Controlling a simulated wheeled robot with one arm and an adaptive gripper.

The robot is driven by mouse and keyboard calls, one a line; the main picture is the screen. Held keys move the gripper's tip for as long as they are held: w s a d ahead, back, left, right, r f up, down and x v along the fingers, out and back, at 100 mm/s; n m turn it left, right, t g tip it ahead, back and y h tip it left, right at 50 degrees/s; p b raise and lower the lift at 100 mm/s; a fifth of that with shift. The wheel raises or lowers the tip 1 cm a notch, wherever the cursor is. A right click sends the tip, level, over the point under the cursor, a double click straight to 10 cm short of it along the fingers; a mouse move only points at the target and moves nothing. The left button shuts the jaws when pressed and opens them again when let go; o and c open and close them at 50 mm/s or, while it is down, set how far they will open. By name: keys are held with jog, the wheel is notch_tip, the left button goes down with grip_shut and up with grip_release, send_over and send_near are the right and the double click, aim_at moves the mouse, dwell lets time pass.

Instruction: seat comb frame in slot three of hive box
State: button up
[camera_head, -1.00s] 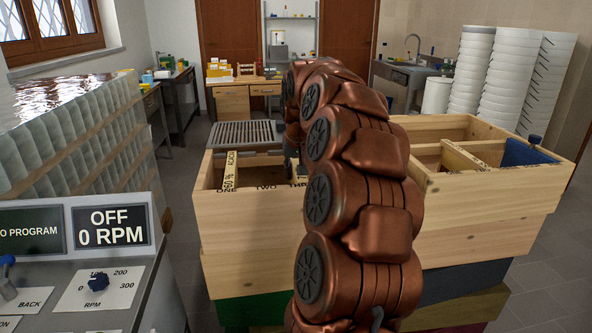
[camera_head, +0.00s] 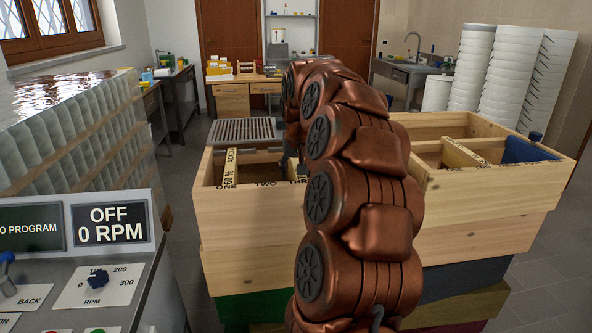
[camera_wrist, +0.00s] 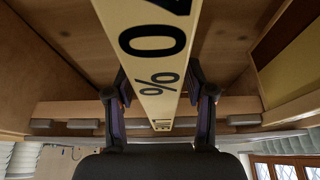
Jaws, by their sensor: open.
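The comb frame (camera_wrist: 155,45) shows in the wrist view as a pale top bar marked "70 %" and what reads as "LIME". My gripper (camera_wrist: 158,90) is open, with one finger on each side of this bar and visible gaps between. In the head view the hive box (camera_head: 250,220) is the left open wooden box, with the labels ONE, TWO and a part-hidden THREE on its front rim. A light bar end shows by the third label, mostly behind my arm. My gripper's dark part (camera_head: 286,158) shows above the box there.
Another frame marked 60% ACACIA (camera_head: 230,166) sits at slot one. An open wooden box (camera_head: 490,190) on the right holds a pale bar and a blue piece (camera_head: 527,150). A grey slatted grid (camera_head: 243,131) lies behind the hive box. A control panel (camera_head: 80,260) stands at left.

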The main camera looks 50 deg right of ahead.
jog(key=v, duration=1.2)
dwell(0.5)
jog(key=a+n+p, duration=0.1)
jog(key=a, duration=0.3)
jog(key=a+f+n+y, duration=0.1)
jog(key=a, duration=0.3)
jog(key=a+p, duration=0.1)
jog(key=a, duration=0.3)
jog(key=shift+s+a+f+n+g+p, duration=0.25)
jog(key=shift+s+f+n+g+p, duration=0.05)
jog(key=shift+s+n+g, duration=0.1)
jog(key=s+a+f+n+g+y+p, duration=0.1)
jog(key=s+a+f, duration=0.15)
jog(key=a, duration=0.35)
jog(key=s+a+f+n+p, duration=0.1)
jog(key=s+a, duration=0.2)
jog(key=a, duration=0.2)
jog(key=s+a+f+n+g+p, duration=0.1)
jog(key=s+a+f, duration=0.2)
jog(key=s, duration=0.4)
jog(key=s+a+f+g+p, duration=0.1)
jog(key=s+a+f+p, duration=0.1)
jog(key=s, duration=0.5)
jog(key=s+a+f+n+g+p, duration=0.1)
jog(key=s+a+f, duration=0.3)
jog(key=s+a, duration=0.2)
jog(key=shift+s+a+n+g+y+p, duration=0.2)
jog(key=shift+s+n+g+y+p, duration=0.1)
jog(key=shift+s+y+p, duration=0.1)
